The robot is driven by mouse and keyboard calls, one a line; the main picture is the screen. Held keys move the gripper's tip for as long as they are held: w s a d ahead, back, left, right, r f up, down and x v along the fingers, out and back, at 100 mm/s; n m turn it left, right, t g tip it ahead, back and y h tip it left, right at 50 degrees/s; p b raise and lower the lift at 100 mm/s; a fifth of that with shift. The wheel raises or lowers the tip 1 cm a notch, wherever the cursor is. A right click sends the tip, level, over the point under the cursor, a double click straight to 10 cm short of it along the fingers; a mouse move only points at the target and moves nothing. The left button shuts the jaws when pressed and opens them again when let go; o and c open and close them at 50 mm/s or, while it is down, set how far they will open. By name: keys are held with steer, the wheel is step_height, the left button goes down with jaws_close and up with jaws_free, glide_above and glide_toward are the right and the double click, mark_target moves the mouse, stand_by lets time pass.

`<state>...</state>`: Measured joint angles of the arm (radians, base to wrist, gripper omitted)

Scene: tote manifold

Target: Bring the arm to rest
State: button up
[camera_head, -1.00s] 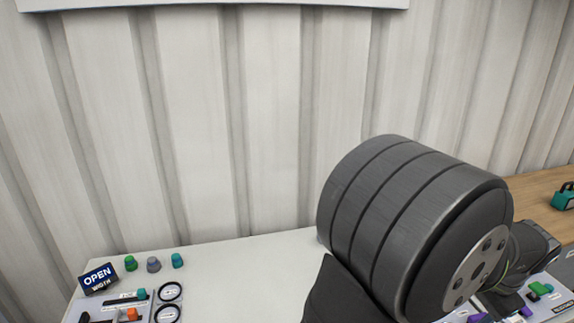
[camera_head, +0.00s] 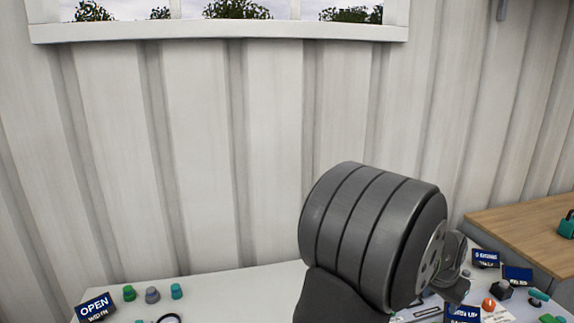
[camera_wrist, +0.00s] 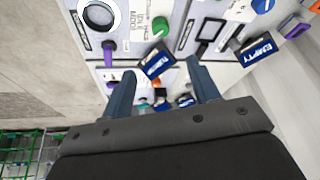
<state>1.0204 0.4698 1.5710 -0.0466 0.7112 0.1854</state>
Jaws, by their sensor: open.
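My gripper (camera_wrist: 163,92) shows in the wrist view with its two blue-grey fingers apart and nothing between them. It hangs over the white table (camera_wrist: 135,78) and its panels, and its height above them is hard to tell. In the head view my dark ribbed arm fills the lower right, and the gripper fingers are hidden there.
In the head view an OPEN sign (camera_head: 95,307) and green (camera_head: 129,292), grey (camera_head: 152,294) and teal (camera_head: 176,291) knobs stand at the left. Several signs and parts lie at the right, near a wooden table (camera_head: 525,232). An EMPTY sign (camera_wrist: 257,50) shows in the wrist view.

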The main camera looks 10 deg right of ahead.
steer(key=shift+x, duration=2.9)
steer(key=shift+r, duration=0.15)
